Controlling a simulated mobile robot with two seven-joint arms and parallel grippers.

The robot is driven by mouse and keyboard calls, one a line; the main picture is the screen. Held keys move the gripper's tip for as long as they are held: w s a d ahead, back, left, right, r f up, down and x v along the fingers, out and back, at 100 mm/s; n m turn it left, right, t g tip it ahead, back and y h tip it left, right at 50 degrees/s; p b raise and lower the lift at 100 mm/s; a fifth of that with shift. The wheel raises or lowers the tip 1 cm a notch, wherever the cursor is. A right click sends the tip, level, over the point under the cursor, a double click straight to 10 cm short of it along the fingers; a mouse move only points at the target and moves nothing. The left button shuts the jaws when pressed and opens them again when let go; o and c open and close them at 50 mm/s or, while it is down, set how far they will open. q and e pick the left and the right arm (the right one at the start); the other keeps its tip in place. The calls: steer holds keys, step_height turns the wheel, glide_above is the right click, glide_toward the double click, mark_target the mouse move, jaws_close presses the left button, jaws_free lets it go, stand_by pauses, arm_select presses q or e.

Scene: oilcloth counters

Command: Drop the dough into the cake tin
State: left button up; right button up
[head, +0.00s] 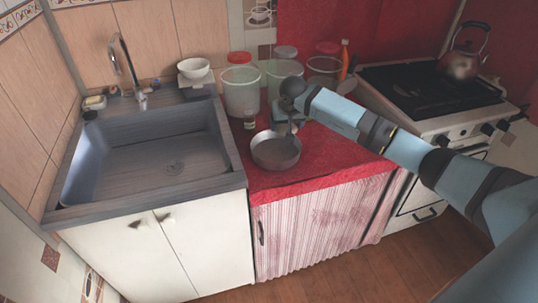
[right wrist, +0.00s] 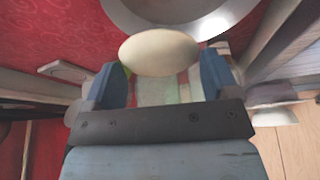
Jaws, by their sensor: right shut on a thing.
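The cake tin (head: 276,152) is a round grey metal pan on the red cloth counter, right of the sink. Its rim also shows at the top of the right wrist view (right wrist: 182,28). My right gripper (head: 291,124) is over the back right rim of the tin in the head view. In the right wrist view its two blue fingers (right wrist: 160,68) are shut on the dough (right wrist: 160,52), a smooth cream-coloured oval. The dough appears just beside or over the tin's rim; its height above the tin is unclear. In the head view I cannot make out the dough. My left gripper is out of view.
Several clear canisters (head: 240,90) stand behind the tin, with a small jar (head: 250,124) close to it. An orange bottle (head: 344,60) stands near the stove (head: 430,92). The sink (head: 150,150) is at the left. Red cloth in front of the tin is clear.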

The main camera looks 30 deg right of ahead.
steer(key=shift+w+a, duration=0.1)
steer(key=shift+a, duration=0.65)
steer(key=shift+a+f, duration=0.1)
steer(key=shift+f, duration=0.15)
steer(key=b, duration=0.3)
glide_above(281, 153)
step_height(281, 153, down, 4)
steer(key=shift+w+f, duration=0.1)
steer(key=shift+w, duration=0.05)
steer(key=shift+f, duration=0.65)
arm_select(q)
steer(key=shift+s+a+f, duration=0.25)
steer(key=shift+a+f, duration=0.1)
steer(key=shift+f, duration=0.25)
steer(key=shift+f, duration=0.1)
arm_select(e)
steer(key=o, duration=1)
steer(key=shift+c, duration=0.2)
arm_select(q)
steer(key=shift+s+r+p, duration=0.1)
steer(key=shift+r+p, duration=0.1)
steer(key=shift+p, duration=0.25)
arm_select(e)
steer(key=v, duration=1.4)
